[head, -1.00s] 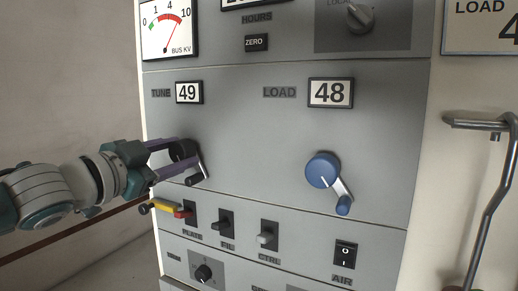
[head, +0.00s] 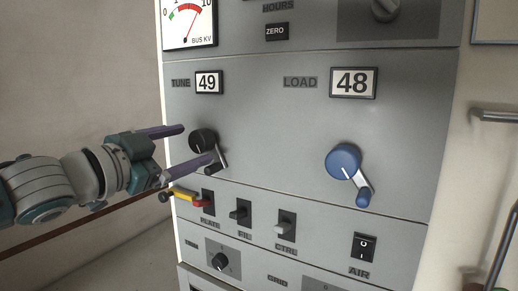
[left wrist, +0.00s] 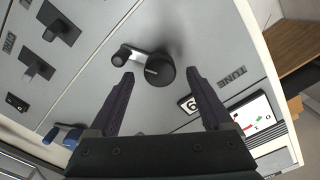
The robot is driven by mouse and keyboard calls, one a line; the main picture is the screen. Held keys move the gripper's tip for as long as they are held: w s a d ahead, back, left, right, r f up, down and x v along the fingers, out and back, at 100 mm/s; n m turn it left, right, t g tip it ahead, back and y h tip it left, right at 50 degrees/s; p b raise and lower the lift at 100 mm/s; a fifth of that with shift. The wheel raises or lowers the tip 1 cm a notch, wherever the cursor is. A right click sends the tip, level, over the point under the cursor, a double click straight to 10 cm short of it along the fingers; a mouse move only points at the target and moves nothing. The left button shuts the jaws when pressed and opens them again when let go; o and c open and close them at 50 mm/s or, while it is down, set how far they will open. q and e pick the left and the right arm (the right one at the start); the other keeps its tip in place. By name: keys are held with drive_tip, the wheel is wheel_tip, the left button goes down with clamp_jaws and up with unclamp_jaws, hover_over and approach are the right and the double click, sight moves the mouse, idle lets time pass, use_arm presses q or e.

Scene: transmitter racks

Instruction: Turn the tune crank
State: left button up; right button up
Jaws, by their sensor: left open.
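The tune crank is a black round hub (head: 203,140) with a short arm and a black handle pointing down and right, below a counter (head: 209,82) reading 49. My left gripper (head: 196,142) is open, its purple fingers pointing at the panel around the crank's left side. In the left wrist view the crank hub (left wrist: 159,69) and its handle (left wrist: 121,55) lie ahead, between and beyond the fingertips (left wrist: 161,75). The lower finger seems near the handle in the head view; whether it touches cannot be told. My right gripper is not in view.
The blue load crank (head: 343,161) is to the right, under a counter (head: 354,82) reading 48. A metal door handle (head: 495,117) is at far right.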

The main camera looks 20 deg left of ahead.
use_arm(q)
drive_tip(key=s, duration=0.7)
drive_tip(key=shift+a, duration=0.25)
drive_tip(key=shift+s, duration=0.1)
drive_tip(key=s+d+f+n+g+y+p, duration=0.3)
drive_tip(key=s+d+f+n+g+p, duration=0.3)
drive_tip(key=s, duration=0.3)
drive_tip(key=s+d+g+h+p, duration=0.2)
drive_tip(key=s+d+g+p, duration=0.55)
drive_tip(key=s, duration=0.65)
wheel_tip(320, 180, up, 36)
drive_tip(key=d+p, duration=0.1)
drive_tip(key=p, duration=3.4)
drive_tip(key=shift+r+g, duration=0.2)
drive_tip(key=shift+g, duration=0.25)
drive_tip(key=shift+w, duration=0.1)
